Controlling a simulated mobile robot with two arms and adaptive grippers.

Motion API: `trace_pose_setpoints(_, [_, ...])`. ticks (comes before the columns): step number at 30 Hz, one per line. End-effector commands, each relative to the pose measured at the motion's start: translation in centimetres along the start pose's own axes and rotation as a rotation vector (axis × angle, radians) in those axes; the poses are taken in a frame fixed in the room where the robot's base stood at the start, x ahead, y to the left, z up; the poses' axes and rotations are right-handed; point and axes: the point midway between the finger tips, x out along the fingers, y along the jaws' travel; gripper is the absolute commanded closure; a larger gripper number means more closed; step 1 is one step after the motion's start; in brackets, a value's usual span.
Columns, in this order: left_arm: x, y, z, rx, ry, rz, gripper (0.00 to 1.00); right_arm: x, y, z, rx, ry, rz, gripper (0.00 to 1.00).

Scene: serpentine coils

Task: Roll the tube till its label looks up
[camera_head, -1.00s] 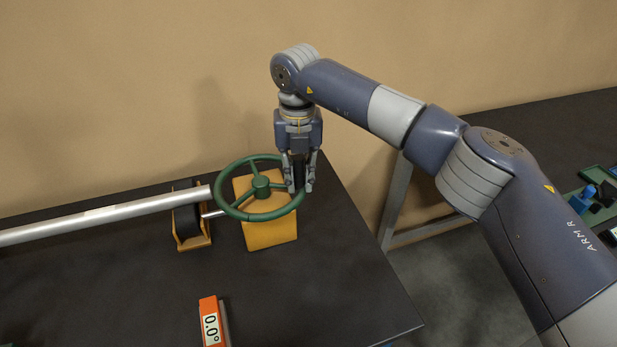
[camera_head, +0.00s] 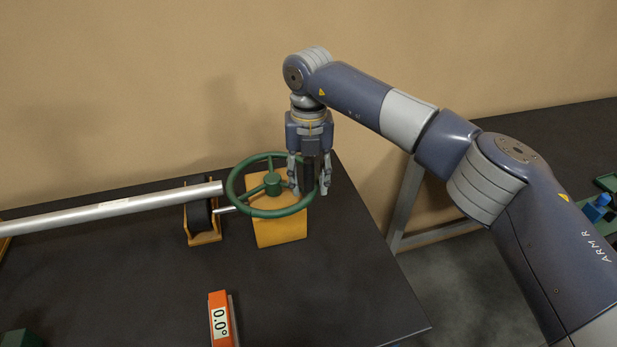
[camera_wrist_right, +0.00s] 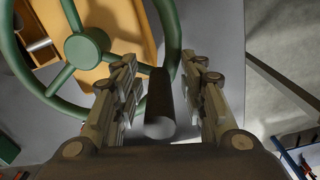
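The silver tube (camera_head: 70,217) lies across the left side, its right end on a roller stand (camera_head: 203,222). A faint paler patch shows on it; I cannot tell if it is the label. A green handwheel (camera_head: 238,201) stands at a yellow block (camera_head: 279,230), with a shaft toward the roller. My right gripper (camera_head: 309,187) is open over the wheel's right rim, its fingers on either side of a dark upright handle (camera_head: 309,172). In the right wrist view, the handle (camera_wrist_right: 158,98) stands between the fingers with gaps on both sides. My left gripper is out of view.
An orange box (camera_head: 220,318) with a display reading 0.0° lies at the front of the dark table (camera_head: 330,290). The table's right edge is close to the wheel. A second table with green and blue items (camera_head: 598,205) stands at the right. The table front is mostly clear.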

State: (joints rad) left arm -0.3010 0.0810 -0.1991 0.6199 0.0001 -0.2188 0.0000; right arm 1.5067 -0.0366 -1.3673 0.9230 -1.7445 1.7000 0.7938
Motion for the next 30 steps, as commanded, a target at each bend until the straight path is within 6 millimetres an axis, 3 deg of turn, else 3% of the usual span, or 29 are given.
trace_pose_setpoints(5, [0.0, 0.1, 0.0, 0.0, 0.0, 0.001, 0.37, -2.0, 0.0, 0.1, 0.002, -0.005, 0.001, 0.61])
trace_pose_setpoints(18, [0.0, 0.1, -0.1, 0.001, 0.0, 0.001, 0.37, -10.5, 0.2, -0.1, -0.001, 0.0, -0.001, 0.61])
trace_pose_setpoints(24, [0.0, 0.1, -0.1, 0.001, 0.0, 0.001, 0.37, -11.8, 0.2, -0.2, -0.003, 0.002, -0.001, 0.61])
trace_pose_setpoints(30, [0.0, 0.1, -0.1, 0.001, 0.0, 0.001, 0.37, -11.9, 0.2, -0.2, -0.004, 0.002, -0.001, 0.61])
